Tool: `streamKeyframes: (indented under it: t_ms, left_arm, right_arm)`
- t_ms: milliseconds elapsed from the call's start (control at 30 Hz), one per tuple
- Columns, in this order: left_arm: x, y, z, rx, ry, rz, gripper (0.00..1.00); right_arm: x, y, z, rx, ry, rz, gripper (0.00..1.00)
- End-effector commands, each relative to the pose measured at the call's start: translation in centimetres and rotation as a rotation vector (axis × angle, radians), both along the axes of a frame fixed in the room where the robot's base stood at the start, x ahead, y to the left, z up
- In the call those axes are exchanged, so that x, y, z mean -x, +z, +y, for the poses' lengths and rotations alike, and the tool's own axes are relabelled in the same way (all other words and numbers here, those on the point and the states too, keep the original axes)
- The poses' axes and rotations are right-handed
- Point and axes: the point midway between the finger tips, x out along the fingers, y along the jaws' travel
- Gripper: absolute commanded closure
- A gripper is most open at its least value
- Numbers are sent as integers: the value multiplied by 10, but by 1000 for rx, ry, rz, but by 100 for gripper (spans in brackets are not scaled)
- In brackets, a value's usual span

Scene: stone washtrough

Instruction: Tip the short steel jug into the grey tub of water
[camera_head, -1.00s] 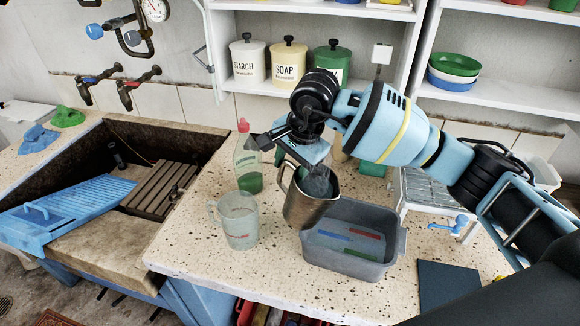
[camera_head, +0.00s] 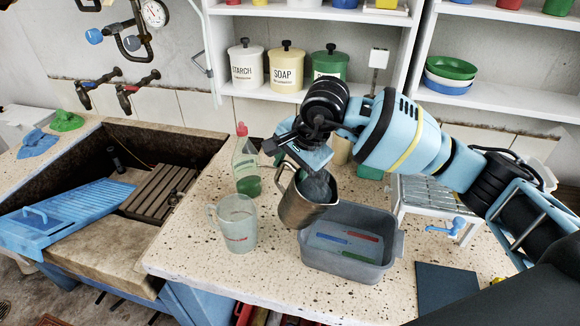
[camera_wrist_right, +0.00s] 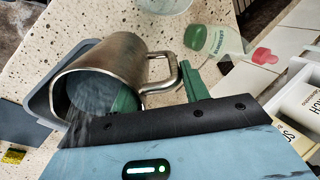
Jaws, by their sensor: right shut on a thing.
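The short steel jug (camera_head: 298,207) hangs tilted over the left rim of the grey tub (camera_head: 340,262), its mouth leaning right. My right gripper (camera_head: 303,160) is shut on the jug at its handle side; the exact finger contact is unclear. In the wrist view the jug (camera_wrist_right: 122,58) shows its open mouth, with a hazy grey inside, and its handle beside the green fingers (camera_wrist_right: 160,92). The tub holds water, with blue, red and green strips in it. No clear stream shows between jug and tub. My left gripper is out of view.
A clear plastic jug (camera_head: 236,224) stands left of the tub, with a green-and-clear bottle (camera_head: 246,165) behind it. A white rack (camera_head: 420,195) stands behind right. A dark flat square (camera_head: 447,283) lies right. The stone trough (camera_head: 85,240) is left.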

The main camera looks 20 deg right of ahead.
Motion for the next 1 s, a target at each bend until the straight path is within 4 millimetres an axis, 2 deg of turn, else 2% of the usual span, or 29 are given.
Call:
streamKeyframes:
  t_ms: [400,1000]
  left_arm:
    - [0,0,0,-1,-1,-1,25]
    - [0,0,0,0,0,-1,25]
  right_arm:
    - [8,10,-6,-88,-1,-139,100]
    - [8,11,-6,-91,0,-146,100]
